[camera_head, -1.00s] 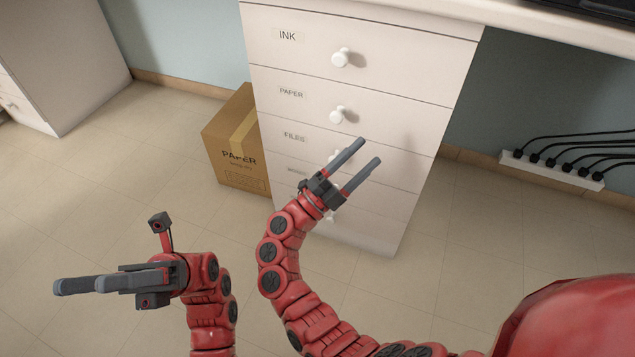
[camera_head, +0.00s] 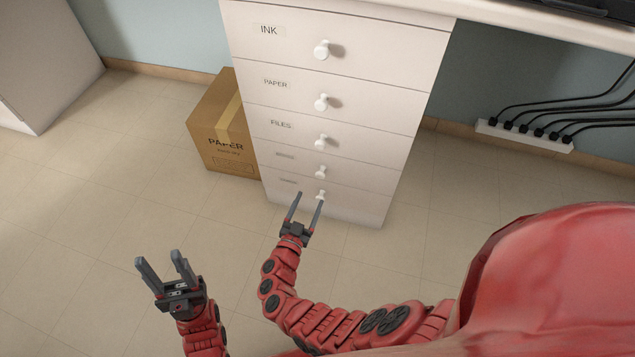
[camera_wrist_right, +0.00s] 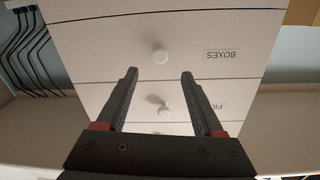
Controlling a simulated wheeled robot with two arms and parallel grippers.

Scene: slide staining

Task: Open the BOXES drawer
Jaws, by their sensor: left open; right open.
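The BOXES drawer (camera_wrist_right: 110,50) is a white front with a round white knob (camera_wrist_right: 161,56) and an upside-down BOXES label (camera_wrist_right: 220,54) in the right wrist view. In that view the drawer borders the FILES drawer, so in the head view it is the fourth one down (camera_head: 355,180), its label too small to read, its knob (camera_head: 320,172) bare. It looks shut. My right gripper (camera_head: 309,198) is open and empty, its fingertips pointing at the lower drawers. The FILES knob (camera_wrist_right: 164,112) appears between its fingers (camera_wrist_right: 160,73). My left gripper (camera_head: 157,258) is open and empty over the floor at left.
The INK (camera_head: 269,30), PAPER (camera_head: 276,84) and FILES (camera_head: 281,125) drawers look shut, as does the bottom drawer. A cardboard PAPER box (camera_head: 225,130) stands left of the drawer unit. A power strip (camera_head: 525,135) with black cables lies at right. Floor in front is clear.

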